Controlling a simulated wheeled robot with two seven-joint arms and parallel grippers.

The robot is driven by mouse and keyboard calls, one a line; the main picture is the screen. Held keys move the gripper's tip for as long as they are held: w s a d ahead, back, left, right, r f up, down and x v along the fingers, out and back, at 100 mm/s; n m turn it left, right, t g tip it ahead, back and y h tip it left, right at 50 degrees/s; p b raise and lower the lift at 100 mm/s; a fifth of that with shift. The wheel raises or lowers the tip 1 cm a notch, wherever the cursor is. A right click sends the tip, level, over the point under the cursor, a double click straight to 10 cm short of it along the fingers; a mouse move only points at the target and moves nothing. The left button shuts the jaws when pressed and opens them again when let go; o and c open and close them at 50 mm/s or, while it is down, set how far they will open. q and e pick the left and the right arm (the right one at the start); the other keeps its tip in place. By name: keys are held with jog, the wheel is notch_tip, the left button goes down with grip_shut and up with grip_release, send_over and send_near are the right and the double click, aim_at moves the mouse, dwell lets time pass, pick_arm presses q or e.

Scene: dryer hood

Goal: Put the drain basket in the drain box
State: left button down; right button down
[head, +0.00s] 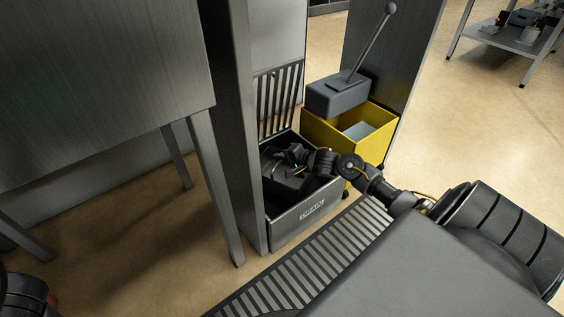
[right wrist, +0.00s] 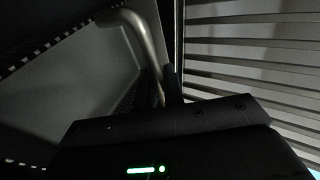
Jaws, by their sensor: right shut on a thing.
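The drain box (head: 305,216) is a grey metal open-topped box with a label on its front, standing on the floor in the middle of the head view. My right gripper (head: 280,176) reaches down into it from the right. In the right wrist view, the drain basket (right wrist: 75,75) is a grey shell with perforated edges and a bent metal handle (right wrist: 146,45). The handle runs down to my right gripper, which is shut on it. The fingertips are mostly hidden. In the head view the arm and dark shadow hide the basket, so I cannot tell whether it rests on the box bottom.
A slatted grate (head: 340,245) lies in front of the box, and an upright slatted panel (head: 278,100) stands behind it. A yellow bin (head: 375,145) with a grey lever block (head: 338,96) is to the right. A steel post (head: 235,130) closes the left side.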

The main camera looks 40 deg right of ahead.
jog(key=b, duration=0.3)
send_over(282, 179)
jog(key=shift+a+f, duration=0.1)
jog(key=shift+f, duration=2.15)
jog(key=shift+r, duration=0.2)
jog(key=shift+f, duration=0.1)
jog(key=shift+f+p, duration=0.35)
jog(key=shift+f, duration=0.05)
jog(key=shift+f, duration=0.1)
jog(key=c, duration=1.5)
grip_release()
